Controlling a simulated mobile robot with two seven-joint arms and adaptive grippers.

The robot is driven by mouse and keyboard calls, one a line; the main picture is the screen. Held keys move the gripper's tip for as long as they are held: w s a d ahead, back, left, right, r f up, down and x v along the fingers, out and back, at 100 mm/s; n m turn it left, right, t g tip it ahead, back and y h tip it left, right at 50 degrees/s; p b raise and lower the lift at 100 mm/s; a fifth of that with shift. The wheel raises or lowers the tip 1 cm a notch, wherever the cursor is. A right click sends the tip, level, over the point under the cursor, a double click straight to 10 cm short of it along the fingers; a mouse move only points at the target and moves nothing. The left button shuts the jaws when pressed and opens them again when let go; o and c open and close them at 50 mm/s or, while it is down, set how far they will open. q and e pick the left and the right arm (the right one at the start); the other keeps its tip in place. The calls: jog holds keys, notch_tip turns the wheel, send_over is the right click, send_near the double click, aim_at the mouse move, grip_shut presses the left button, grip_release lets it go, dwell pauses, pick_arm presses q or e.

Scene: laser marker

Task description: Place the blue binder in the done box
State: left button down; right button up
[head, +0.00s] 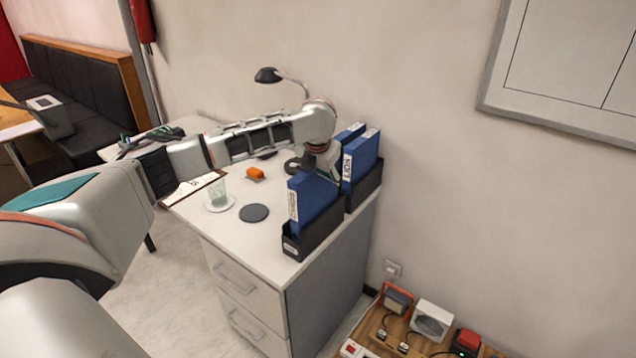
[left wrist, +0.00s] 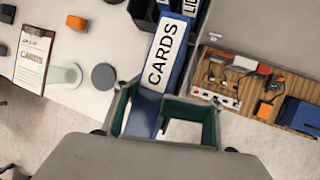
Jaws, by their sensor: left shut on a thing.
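A blue binder (head: 312,198) with a white spine label stands in the front black box (head: 312,240) at the desk's near right corner. In the left wrist view the label of this binder (left wrist: 163,60) reads CARDS. My left gripper (head: 326,168) is at the binder's top, its fingers partly hidden behind it. In the left wrist view the green-padded fingers (left wrist: 165,118) close on the binder. More blue binders (head: 357,160) stand in a second black box (head: 368,186) just behind. I cannot read which box is the done box.
The wall is close behind. A wooden board with devices (head: 433,320) is lower right.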

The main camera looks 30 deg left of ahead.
pick_arm(q)
jog(key=shift+f, duration=0.8)
jog(key=c, duration=0.8)
grip_release()
jog(key=shift+c, duration=0.2)
jog(key=shift+s+d+r, duration=0.1)
jog(key=shift+r, duration=0.3)
jog(key=p+v, duration=0.2)
jog(key=v, duration=0.9)
